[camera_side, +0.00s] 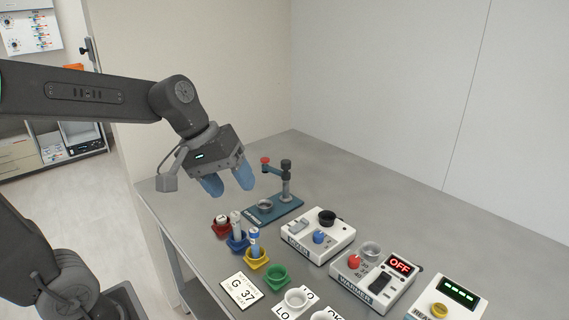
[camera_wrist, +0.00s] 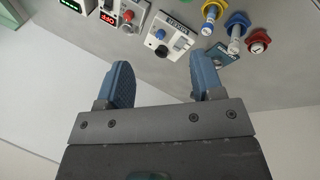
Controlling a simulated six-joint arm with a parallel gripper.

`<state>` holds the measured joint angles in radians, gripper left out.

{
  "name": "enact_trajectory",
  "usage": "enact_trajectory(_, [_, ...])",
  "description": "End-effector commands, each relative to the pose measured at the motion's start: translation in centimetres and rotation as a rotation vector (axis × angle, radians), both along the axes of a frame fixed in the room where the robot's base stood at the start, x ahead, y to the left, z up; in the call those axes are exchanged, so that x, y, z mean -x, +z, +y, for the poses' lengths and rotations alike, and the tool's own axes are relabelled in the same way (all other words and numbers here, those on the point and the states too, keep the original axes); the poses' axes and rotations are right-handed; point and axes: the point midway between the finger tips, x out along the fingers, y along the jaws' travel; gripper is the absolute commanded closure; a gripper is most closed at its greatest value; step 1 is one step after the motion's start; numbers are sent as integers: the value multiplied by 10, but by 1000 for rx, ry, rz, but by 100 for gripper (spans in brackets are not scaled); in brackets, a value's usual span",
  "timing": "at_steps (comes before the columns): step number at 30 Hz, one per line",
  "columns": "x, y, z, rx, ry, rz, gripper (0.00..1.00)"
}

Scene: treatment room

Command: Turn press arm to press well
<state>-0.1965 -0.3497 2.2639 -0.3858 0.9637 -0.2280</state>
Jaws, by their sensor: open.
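In the side view the press has a teal base (camera_side: 284,209) on the grey table, with a grey post (camera_side: 286,186) at its right. The press arm (camera_side: 274,167) reaches left from the post top and carries a red knob (camera_side: 264,160). The press well (camera_side: 265,204) is a grey ring on the base, lower than the knob; I cannot tell if the arm is exactly over it. My gripper (camera_side: 229,184) is open and empty, in the air left of the press. In the wrist view a teal corner of the base (camera_wrist: 228,57) shows beside the right finger of my gripper (camera_wrist: 160,72).
Red (camera_side: 220,229), blue (camera_side: 237,244), yellow (camera_side: 254,264) and green (camera_side: 278,277) holders stand in front of the press, some with vials. A white mixer-like box (camera_side: 300,245), the warmer (camera_side: 352,284) and a reader box (camera_side: 425,308) stand to the right. The table behind is clear.

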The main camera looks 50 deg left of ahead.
Motion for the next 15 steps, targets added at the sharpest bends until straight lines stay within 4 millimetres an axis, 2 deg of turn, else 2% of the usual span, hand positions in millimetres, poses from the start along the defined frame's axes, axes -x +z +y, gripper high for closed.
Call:
enact_trajectory(1, [-23, -2, 10, 90, 103, 46, 39])
enact_trajectory(5, [-75, -6, 38, 328, 357, 138, 39])
enact_trajectory(8, [-115, -14, 69, 515, 553, 203, 39])
enact_trajectory(11, [-151, -28, 108, 707, 745, 263, 39])
enact_trajectory(15, [-191, -55, 173, 980, 1003, 332, 39])
